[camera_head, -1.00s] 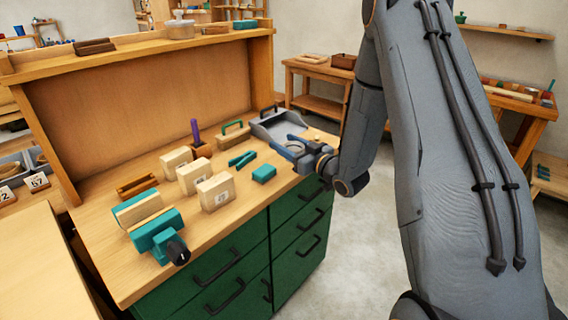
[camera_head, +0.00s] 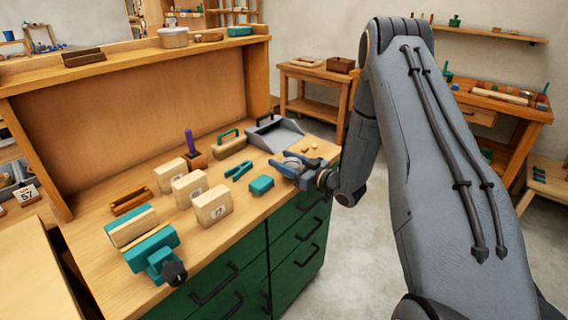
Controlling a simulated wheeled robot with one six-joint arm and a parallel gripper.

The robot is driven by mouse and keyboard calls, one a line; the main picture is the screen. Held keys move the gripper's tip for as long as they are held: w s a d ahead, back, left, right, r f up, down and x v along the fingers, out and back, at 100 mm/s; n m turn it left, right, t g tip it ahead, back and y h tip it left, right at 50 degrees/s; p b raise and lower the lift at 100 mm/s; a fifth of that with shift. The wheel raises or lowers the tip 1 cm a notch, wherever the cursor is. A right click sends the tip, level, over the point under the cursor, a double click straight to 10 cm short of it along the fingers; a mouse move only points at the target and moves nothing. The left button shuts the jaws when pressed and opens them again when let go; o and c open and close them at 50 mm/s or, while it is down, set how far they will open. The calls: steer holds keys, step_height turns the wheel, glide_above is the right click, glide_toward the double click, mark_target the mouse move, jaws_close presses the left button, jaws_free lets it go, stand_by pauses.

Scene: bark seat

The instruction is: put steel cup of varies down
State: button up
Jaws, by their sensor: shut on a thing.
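My gripper (camera_head: 285,165) is at the right part of the wooden workbench, low over its top, with its fingers pointing left. It is shut on a small greyish round thing, which looks like the steel cup (camera_head: 293,161). The fingers hide much of the cup, so its contents do not show. I cannot tell whether the cup touches the bench top (camera_head: 150,280).
A teal block (camera_head: 261,185) lies just left of my gripper. A grey dustpan (camera_head: 277,134) is behind it, and small wooden pieces (camera_head: 306,150) lie to its right. Several pale blocks (camera_head: 212,206) and a teal vise (camera_head: 152,256) stand further left.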

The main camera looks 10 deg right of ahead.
steer(key=shift+f, duration=0.75)
steer(key=shift+f, duration=0.1)
steer(key=o, duration=0.7)
steer(key=shift+f, duration=0.1)
steer(key=o, duration=0.4)
